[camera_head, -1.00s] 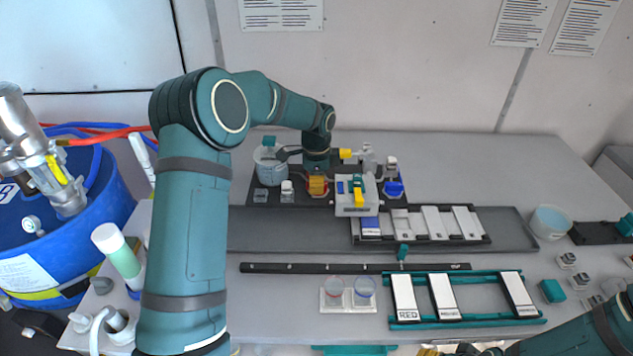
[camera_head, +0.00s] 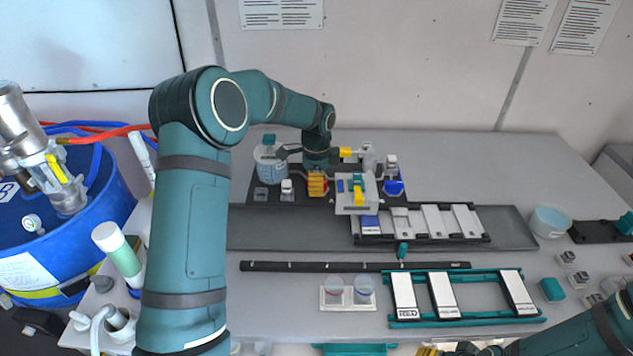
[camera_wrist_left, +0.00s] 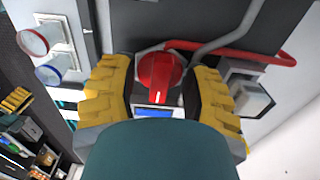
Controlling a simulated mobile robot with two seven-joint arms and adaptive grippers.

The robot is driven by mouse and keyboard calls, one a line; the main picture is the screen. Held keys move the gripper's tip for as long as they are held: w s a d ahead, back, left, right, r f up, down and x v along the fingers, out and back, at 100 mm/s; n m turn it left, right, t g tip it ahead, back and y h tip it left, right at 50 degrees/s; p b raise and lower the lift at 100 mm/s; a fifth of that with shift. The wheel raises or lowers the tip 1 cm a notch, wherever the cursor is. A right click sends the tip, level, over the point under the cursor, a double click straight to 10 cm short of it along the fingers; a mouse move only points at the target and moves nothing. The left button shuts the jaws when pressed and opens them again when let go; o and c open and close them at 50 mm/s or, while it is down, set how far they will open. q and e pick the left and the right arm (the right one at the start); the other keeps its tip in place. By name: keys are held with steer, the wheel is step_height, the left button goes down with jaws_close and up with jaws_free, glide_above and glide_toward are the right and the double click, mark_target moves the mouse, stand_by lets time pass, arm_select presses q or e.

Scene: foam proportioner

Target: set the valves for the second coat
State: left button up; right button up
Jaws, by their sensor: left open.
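My left gripper (camera_head: 317,184), with yellow fingers, is over the back-left part of the dark valve board (camera_head: 262,192). In the left wrist view the open gripper (camera_wrist_left: 162,100) has a red valve handle (camera_wrist_left: 160,74) between its fingers, with gaps visible at both sides. A blue-and-white label (camera_wrist_left: 155,112) shows below the handle. In the head view the gripper hides the red handle. A blue valve handle (camera_head: 393,187) is on the board's right. A yellow lever (camera_head: 359,195) sits on the grey box (camera_head: 346,209). My right gripper (camera_head: 430,350) is partly visible at the bottom edge.
A clear jar (camera_head: 271,165) stands left of my left gripper. A slide rack (camera_head: 433,239) lies in front of the board, and a teal frame with labelled plates (camera_head: 465,317) is nearer. Two small cups (camera_head: 349,291) stand front centre. The back right table is clear.

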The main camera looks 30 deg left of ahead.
arm_select(q)
step_height(320, 180, up, 12)
stand_by(0.6)
stand_by(0.4)
